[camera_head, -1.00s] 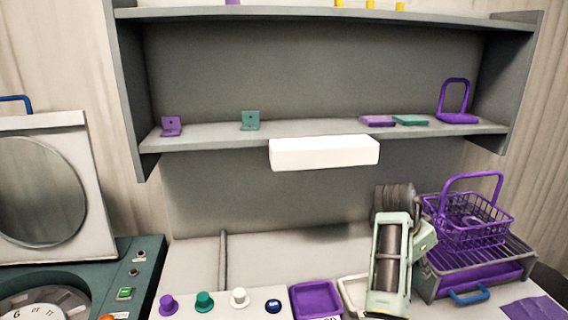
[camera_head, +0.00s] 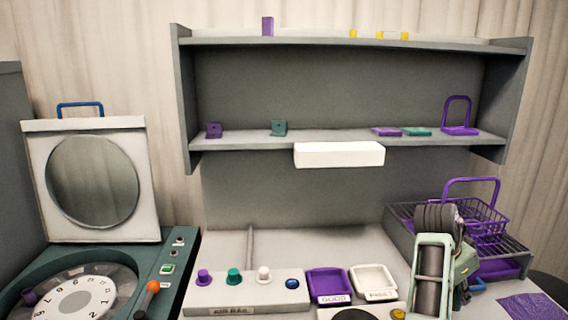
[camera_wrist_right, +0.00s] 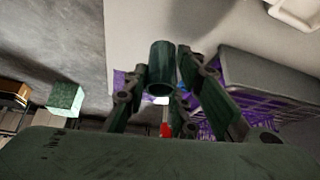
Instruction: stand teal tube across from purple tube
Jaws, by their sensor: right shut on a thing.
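The teal tube (camera_wrist_right: 161,68) is a dark green-teal hollow cylinder in the right wrist view, between the fingers of my right gripper (camera_wrist_right: 170,82), which is shut on it. In the head view my right forearm fills the lower right, and the tube cannot be made out there. A small purple piece, which looks like the purple tube (camera_head: 30,297), stands in the numbered round dial (camera_head: 85,300) at the lower left. The dial's left and front parts are cut off by the frame. My left gripper is not in view.
The dial's teal housing (camera_head: 150,262) has an upright lid (camera_head: 90,125) with a round window behind it. An orange-tipped lever (camera_head: 152,287) stands at its right. A knob rail (camera_head: 245,297), a purple tray (camera_head: 328,283), a white tray (camera_head: 374,280) and a purple basket (camera_head: 487,228) lie further right.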

